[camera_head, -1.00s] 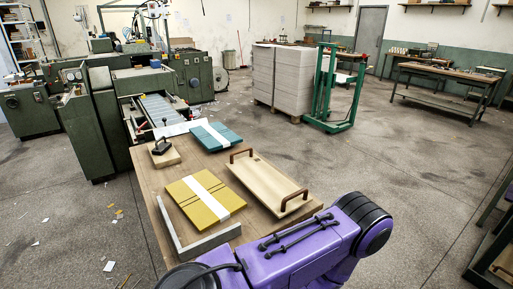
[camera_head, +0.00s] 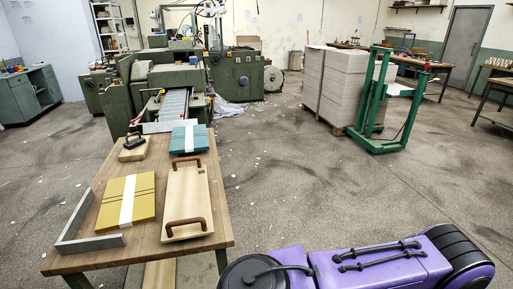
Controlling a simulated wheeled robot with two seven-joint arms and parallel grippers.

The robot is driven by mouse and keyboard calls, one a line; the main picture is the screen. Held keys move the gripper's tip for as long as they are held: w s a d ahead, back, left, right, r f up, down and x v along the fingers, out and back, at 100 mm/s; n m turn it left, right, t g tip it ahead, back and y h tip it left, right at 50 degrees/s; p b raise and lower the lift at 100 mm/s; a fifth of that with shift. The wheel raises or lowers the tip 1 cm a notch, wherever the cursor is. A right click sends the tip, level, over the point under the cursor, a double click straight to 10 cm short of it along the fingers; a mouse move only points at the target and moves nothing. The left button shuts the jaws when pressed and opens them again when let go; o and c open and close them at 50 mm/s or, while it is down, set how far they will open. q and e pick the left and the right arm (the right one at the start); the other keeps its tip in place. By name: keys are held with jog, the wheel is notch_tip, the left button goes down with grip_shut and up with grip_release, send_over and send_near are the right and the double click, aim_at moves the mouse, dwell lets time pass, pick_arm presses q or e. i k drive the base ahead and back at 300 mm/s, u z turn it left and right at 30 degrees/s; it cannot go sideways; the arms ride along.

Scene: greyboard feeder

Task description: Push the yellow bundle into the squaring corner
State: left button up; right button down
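The yellow bundle (camera_head: 145,199) lies flat on the wooden table, with a white band (camera_head: 127,200) around its middle. The squaring corner (camera_head: 68,238) is a grey L-shaped metal fence at the table's near left. A gap of bare wood shows between the bundle and the fence. Neither gripper is in view. A purple arm part of mine (camera_head: 375,268) fills the lower right, off the table.
A wooden board with two brown handles (camera_head: 187,186) lies right of the bundle. A teal bundle (camera_head: 181,139) and a block with a black handle (camera_head: 134,151) sit behind. Green machines (camera_head: 140,90) stand beyond. Floor to the right is open, up to the paper stacks (camera_head: 335,90).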

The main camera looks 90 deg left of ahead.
aim_at(130, 200)
jog(key=i, duration=0.25)
jog(key=u, duration=2.6)
jog(key=k, duration=0.25)
jog(key=u, duration=1.35)
